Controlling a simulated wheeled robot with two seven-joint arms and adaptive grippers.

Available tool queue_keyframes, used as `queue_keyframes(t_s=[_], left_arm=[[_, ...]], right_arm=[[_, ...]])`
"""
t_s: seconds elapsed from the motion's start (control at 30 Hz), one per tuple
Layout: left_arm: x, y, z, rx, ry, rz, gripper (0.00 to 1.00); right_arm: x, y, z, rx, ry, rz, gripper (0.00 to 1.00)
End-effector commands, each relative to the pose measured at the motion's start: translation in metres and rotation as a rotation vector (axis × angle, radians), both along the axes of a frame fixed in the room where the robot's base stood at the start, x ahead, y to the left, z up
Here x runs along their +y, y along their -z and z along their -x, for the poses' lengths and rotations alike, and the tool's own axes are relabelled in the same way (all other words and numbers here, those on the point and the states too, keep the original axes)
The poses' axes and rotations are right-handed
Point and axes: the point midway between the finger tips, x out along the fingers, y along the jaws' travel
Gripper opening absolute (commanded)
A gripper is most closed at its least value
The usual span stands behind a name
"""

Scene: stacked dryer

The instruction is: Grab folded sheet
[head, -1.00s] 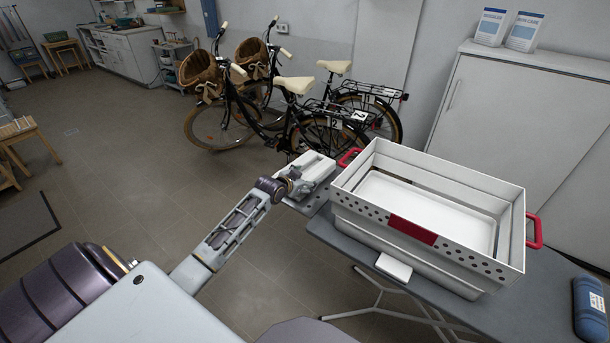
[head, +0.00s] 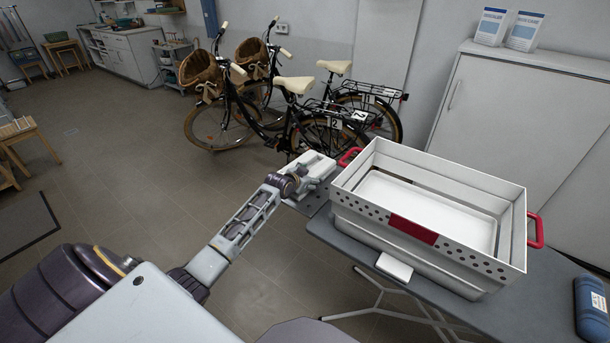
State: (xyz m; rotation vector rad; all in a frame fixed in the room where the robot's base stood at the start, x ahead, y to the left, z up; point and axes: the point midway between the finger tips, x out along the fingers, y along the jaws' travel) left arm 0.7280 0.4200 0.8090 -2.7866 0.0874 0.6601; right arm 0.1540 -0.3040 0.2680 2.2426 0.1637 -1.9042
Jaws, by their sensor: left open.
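A white crate (head: 455,257) with red handles stands on a grey ironing board (head: 540,300). A flat white shape (head: 425,210) lies inside it; I cannot tell whether it is the folded sheet or the crate's floor. My left arm reaches in from the lower left. My left gripper (head: 318,166) is at the board's far left end, left of the crate and close to its red handle; it is open. Its fingers are hard to make out, and I see nothing held. My right gripper is out of view.
A small white piece (head: 395,266) juts out at the board's front edge below the crate. A blue bottle-like object (head: 590,308) lies at the board's right. Two bicycles (head: 290,115) stand behind, and a white cabinet (head: 510,130) stands at the right.

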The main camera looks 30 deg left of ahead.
Motion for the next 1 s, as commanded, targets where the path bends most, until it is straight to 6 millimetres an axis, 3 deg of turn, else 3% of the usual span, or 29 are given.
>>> queue_keyframes(t_s=[0.6, 1.0], left_arm=[[-0.0005, 0.0019, -0.0037, 0.000, 0.001, 0.000, 0.74], [-0.0001, 0.0025, -0.0035, 0.001, 0.000, 0.001, 0.22]], right_arm=[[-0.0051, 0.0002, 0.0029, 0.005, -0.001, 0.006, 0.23], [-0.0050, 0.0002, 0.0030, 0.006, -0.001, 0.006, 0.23]])
